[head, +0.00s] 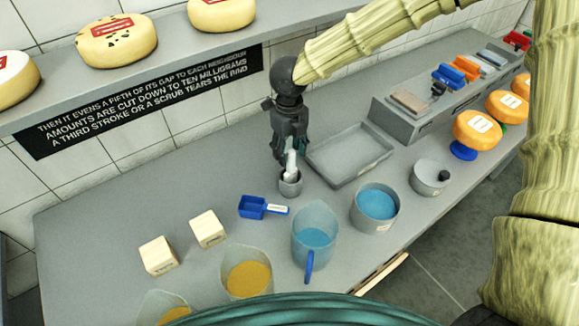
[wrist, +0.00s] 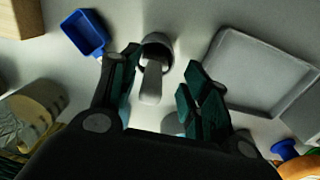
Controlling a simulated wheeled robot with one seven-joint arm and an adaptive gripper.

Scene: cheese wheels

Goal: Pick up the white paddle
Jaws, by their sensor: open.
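The white paddle (head: 291,163) stands upright in a small grey cup (head: 290,187) on the counter. In the wrist view the paddle (wrist: 152,82) shows as a pale handle pointing toward me out of the cup (wrist: 157,42). My gripper (head: 291,148) points down over the cup from above. In the wrist view my gripper (wrist: 162,66) is open, with the paddle's handle between its fingers, nearer the left finger. I cannot tell whether a finger touches it. The paddle's lower part is hidden inside the cup.
A blue scoop (head: 252,207) lies left of the cup, and a grey tray (head: 349,153) sits close to its right. A blue-liquid jug (head: 314,240), a pot (head: 375,208) and two wooden blocks (head: 208,229) stand nearer. A shelf (head: 175,50) with cheese wheels runs behind.

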